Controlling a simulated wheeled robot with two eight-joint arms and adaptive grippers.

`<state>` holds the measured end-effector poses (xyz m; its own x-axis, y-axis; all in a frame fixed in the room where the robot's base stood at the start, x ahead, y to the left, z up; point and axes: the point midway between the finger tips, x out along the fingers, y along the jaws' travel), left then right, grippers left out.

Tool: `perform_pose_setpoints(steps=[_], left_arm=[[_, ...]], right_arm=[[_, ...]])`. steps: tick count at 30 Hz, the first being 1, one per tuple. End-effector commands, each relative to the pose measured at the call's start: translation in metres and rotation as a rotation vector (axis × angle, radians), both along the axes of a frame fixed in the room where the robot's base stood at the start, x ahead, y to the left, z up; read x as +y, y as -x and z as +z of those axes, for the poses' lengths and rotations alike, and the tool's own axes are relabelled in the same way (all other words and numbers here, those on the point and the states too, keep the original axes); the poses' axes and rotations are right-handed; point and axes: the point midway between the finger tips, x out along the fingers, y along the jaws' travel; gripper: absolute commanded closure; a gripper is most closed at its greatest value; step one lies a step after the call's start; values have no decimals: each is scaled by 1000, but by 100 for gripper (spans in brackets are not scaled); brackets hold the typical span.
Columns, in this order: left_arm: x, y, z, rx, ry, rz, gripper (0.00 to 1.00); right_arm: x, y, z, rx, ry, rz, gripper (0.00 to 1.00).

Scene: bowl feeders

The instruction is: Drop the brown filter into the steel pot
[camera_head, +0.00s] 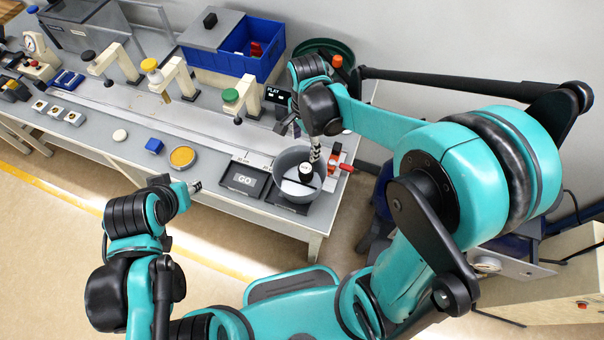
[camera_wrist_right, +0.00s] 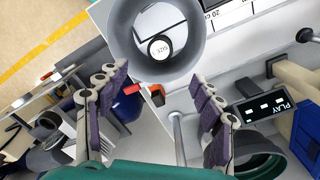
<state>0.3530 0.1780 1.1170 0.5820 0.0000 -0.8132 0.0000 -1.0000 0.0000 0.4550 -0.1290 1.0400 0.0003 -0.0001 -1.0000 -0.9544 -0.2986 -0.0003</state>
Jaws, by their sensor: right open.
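The steel pot (camera_head: 279,173) is a round grey vessel standing near the right front end of the workbench. It also shows at the top of the right wrist view (camera_wrist_right: 203,45). A small round white piece with dark lettering and a black rim (camera_wrist_right: 159,47) shows inside the pot's outline. My right gripper (camera_wrist_right: 158,84) is open with nothing between its fingers, and in the head view it is over the pot's back edge. I cannot make out a brown filter in either view. My left gripper (camera_head: 195,186) is in front of the bench, mostly hidden behind its wrist.
Left of the pot are a GO panel (camera_head: 243,180), a dish with orange-yellow contents (camera_head: 182,156) and a small blue block (camera_head: 154,146). Behind stand a blue bin (camera_head: 222,61) and arms with coloured knobs. A red-handled part (camera_head: 342,168) is right of the pot.

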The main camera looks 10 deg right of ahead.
Motion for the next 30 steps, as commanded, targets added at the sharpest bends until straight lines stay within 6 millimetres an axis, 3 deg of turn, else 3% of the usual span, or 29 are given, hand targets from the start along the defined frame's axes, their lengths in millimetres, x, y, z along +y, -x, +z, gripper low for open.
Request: perform_pose_setpoints(steps=[3,9,30], left_arm=[[0,0,0,0,0,0,60],[0,0,0,0,0,0,60],[0,0,-5,0,0,0,60]], right_arm=[[0,0,25,0,0,0,33],[0,0,50,0,0,0,33],[-3,6,55,-28,-2,55,33]])
